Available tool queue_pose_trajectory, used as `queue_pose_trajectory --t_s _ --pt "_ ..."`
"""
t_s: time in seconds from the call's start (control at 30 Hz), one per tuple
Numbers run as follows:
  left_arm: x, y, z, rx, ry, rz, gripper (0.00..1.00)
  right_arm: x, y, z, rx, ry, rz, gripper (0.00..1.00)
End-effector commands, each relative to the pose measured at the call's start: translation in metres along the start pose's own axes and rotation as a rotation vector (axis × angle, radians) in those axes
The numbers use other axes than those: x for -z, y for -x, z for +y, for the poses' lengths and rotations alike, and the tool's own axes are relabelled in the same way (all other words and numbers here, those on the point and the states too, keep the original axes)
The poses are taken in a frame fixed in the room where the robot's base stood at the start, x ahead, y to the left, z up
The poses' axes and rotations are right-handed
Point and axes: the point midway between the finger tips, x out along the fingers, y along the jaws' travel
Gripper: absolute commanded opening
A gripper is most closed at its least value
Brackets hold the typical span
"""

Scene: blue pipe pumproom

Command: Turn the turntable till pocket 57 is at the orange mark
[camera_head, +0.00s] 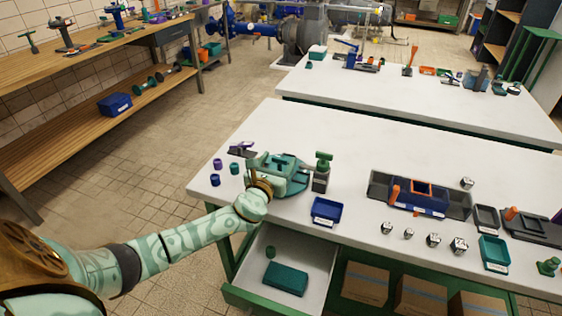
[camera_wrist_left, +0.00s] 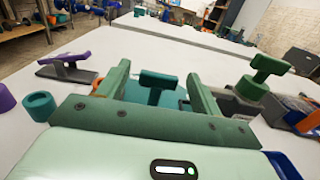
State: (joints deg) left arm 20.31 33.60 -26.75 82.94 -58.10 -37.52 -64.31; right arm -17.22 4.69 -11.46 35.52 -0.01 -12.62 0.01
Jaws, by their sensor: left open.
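My left gripper (camera_head: 280,175) reaches over the near left part of the white table in the head view. In the left wrist view its two green fingers (camera_wrist_left: 157,75) are apart, with a dark green T-shaped handle (camera_wrist_left: 157,88) showing between and beyond them. A teal surface (camera_wrist_left: 172,100), which looks like part of the turntable, lies below that handle. The gripper covers much of the teal turntable (camera_head: 283,158) in the head view. I cannot tell whether the fingers touch the handle. Pocket numbers cannot be read. A small orange patch (camera_wrist_left: 97,84) shows beside the left finger; I cannot tell if it is the mark.
A purple-handled lever (camera_wrist_left: 68,64) and small cups (camera_head: 215,180) stand left. A green T-handle on a grey block (camera_head: 322,170) stands close on the right, with a blue tray (camera_head: 327,211) nearer the edge. An open drawer (camera_head: 262,284) juts out below.

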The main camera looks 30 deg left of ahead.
Motion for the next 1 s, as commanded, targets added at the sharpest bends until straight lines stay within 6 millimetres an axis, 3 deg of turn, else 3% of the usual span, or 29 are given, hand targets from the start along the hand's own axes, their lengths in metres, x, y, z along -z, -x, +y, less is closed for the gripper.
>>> queue_pose_trajectory --t_s 0.2,0.47,0.7,1.0 --pt "0.001 -0.018 0.0 0.0 -0.001 0.0 0.65 -0.002 -0.006 0.0 0.001 -0.001 -0.005 0.36" --pt "0.0 -0.019 0.0 0.001 0.0 0.0 0.65 -0.002 -0.006 0.0 0.001 -0.001 -0.005 0.36" --pt "0.0 -0.019 0.0 0.001 0.0 0.0 0.03 -0.002 -0.006 -0.001 0.001 -0.001 -0.005 0.36" --pt "-0.001 -0.019 0.0 -0.02 0.001 0.001 0.03 0.0 -0.004 -0.002 0.003 -0.001 -0.002 0.36"
